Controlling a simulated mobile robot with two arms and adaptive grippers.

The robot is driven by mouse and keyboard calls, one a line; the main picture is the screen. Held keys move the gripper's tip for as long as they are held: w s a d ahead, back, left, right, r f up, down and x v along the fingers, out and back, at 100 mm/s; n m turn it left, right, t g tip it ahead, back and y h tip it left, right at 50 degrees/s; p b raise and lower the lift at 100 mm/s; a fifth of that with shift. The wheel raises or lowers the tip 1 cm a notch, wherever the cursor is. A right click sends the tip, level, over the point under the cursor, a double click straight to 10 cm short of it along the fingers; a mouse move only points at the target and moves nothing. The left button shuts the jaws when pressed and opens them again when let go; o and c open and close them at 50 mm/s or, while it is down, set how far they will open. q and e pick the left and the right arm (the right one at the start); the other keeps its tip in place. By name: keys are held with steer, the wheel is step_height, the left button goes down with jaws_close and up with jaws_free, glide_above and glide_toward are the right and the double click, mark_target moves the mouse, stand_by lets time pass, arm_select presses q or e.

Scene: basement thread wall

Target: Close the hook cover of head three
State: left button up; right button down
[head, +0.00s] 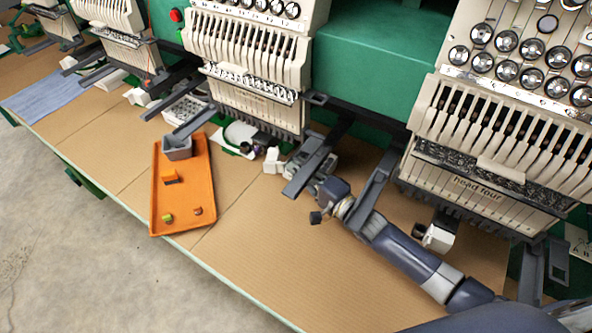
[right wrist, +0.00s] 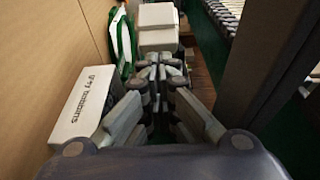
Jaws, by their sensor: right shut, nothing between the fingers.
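Head three is the machine head (head: 250,75) left of the one labelled "head four". Below it, a small white block (head: 273,160) sits beside a dark round part (head: 258,151); it looks like the hook area. I cannot tell which part is the cover or how far open it is. My right gripper (head: 312,168) is beneath head three, right of that block, partly hidden by a dark bar. In the right wrist view its fingers (right wrist: 158,75) are shut and empty. White blocks (right wrist: 157,28) lie straight beyond the fingertips; contact is unclear. My left gripper is not in view.
An orange tray (head: 182,205) with a grey bin (head: 177,148) stands left. A white box (right wrist: 85,105) with an upside-down label is close left of my right gripper. Dark frame bars (head: 305,165) reach over the table. Bare table (head: 250,240) lies in front.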

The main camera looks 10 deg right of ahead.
mark_target(276, 161)
steer(key=shift+a+r+p, duration=0.1)
steer(key=shift+a+p, duration=0.25)
steer(key=shift+a, duration=0.75)
steer(key=shift+s+a, duration=0.2)
steer(key=shift+a, duration=0.05)
